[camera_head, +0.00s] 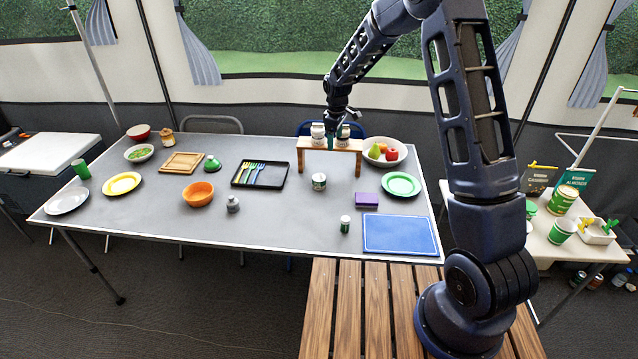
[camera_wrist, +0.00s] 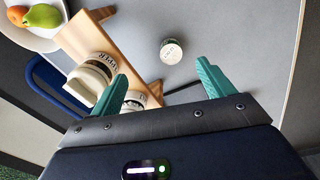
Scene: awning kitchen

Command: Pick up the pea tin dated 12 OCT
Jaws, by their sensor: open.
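A small pale tin (camera_head: 319,181) with dark print stands on the grey table in front of a low wooden riser. It seems to be the one seen from above in the wrist view (camera_wrist: 171,51), where its lid carries markings too small to read. I cannot make out a 12 OCT date on any tin. My gripper (camera_head: 333,140) is at the riser, near two white jars. In the wrist view its teal fingers (camera_wrist: 163,86) are apart, with nothing between them. The tin lies beyond the fingertips, untouched.
The wooden riser (camera_head: 331,147) carries two jars (camera_head: 318,132), which show beside my left finger in the wrist view (camera_wrist: 92,78). Bare table surrounds the tin's front.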

